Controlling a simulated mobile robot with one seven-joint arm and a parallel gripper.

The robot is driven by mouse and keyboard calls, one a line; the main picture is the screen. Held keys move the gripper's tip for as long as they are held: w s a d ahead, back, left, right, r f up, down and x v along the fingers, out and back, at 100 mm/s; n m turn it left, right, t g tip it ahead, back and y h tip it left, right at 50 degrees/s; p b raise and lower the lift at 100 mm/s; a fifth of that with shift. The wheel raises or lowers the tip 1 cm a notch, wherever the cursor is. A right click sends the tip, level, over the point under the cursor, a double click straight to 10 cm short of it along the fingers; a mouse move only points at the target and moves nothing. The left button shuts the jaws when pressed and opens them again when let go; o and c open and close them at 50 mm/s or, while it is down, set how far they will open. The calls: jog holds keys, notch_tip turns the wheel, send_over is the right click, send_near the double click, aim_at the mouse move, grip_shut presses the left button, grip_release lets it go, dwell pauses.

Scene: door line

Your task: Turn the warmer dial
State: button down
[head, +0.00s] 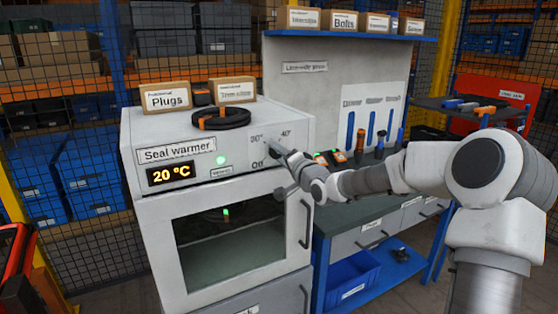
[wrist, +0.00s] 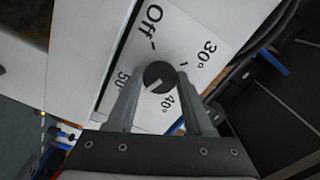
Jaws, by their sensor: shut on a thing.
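The seal warmer (head: 215,138) is a white cabinet with a glass door, and its display (head: 171,174) reads 20 °C. In the wrist view the dark round dial (wrist: 159,74) sits on a white scale plate (wrist: 190,22) marked Off, 30°, 40° and 50°. A short pale line shows on the dial's face; I cannot tell which mark it points to. My gripper (wrist: 160,84) is shut on the dial, one finger on each side. In the head view my gripper (head: 275,148) reaches the panel's right end and hides the dial.
A green light (head: 222,160) glows on the warmer's panel. The door handle (head: 306,224) is just below my gripper. Plugs box (head: 165,97) and a black ring (head: 220,118) lie on top. A workbench (head: 360,216) with tools stands close on the right.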

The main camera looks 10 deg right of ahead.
jog(key=n+b, duration=0.3)
jog(key=n, duration=0.3)
jog(key=shift+f+n+b, duration=0.1)
jog(key=shift+n+b, duration=0.2)
jog(key=n+b, duration=0.3)
jog(key=n, duration=0.3)
jog(key=shift+b, duration=0.3)
jog(key=n+b, duration=0.3)
jog(key=n, duration=0.2)
jog(key=shift+n, duration=0.3)
jog(key=n+b, duration=0.3)
jog(key=n, duration=0.3)
jog(key=shift+n+b, duration=0.3)
jog(key=shift+b, duration=0.1)
jog(key=n+b, duration=0.3)
jog(key=n, duration=0.3)
jog(key=n+b, duration=0.3)
jog(key=n, duration=0.3)
jog(key=shift+n+b, duration=0.3)
jog(key=shift+b, duration=0.1)
jog(key=n+b, duration=0.3)
jog(key=n, duration=0.3)
jog(key=n+b, duration=0.2)
jog(key=n, duration=0.3)
jog(key=shift+b, duration=0.4)
jog(key=shift+n, duration=0.4)
